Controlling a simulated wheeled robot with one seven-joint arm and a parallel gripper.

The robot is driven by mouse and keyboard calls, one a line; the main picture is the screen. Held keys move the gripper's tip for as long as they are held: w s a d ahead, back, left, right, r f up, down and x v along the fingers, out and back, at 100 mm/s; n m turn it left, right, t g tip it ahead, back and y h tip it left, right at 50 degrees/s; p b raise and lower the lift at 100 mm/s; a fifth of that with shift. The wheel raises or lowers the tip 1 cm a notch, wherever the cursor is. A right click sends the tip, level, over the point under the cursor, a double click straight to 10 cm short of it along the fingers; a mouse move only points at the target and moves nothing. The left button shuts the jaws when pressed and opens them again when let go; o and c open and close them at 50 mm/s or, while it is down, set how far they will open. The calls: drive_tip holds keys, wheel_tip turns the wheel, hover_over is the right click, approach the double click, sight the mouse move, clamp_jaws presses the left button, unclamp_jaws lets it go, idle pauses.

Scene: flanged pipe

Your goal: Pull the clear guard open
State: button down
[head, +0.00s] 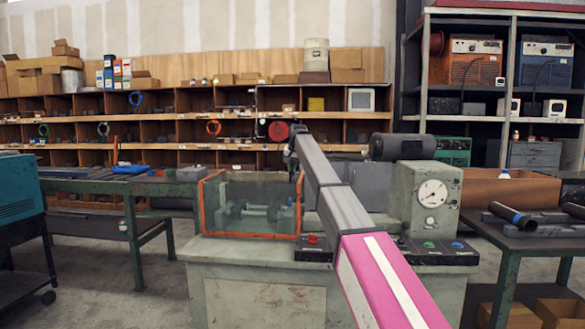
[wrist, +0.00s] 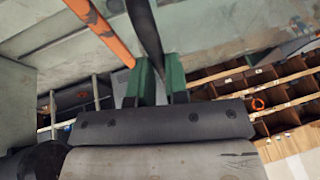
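The clear guard (head: 249,207) has see-through panels with orange edges and stands over the machine on the grey-green bench. It looks closed, with grey-green machine parts visible behind the panel. My arm reaches forward, and my gripper (head: 297,168) is at the guard's upper right edge, partly hidden by the arm. In the wrist view, the green fingers of my gripper (wrist: 160,75) stand close together on either side of a dark bar (wrist: 145,28), which looks like the guard's handle. The bar fills the gap between them. An orange guard edge (wrist: 100,30) runs just left of the fingers.
A gauge box (head: 425,197) stands right of the guard. A control panel with a red button (head: 313,239) lies along the bench front. A table with dark pipes (head: 511,216) is at the right, a green workbench (head: 120,187) at the left. Shelves line the back.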

drive_tip(key=shift+d, duration=0.1)
drive_tip(key=s+d, duration=0.1)
drive_tip(key=d, duration=4.1)
drive_tip(key=shift+s+d, duration=0.2)
drive_tip(key=shift+d, duration=0.05)
drive_tip(key=c, duration=1.1)
unclamp_jaws()
drive_tip(key=shift+r, duration=0.1)
drive_tip(key=v, duration=1)
drive_tip(key=shift+s+r, duration=0.15)
drive_tip(key=shift+r, duration=0.15)
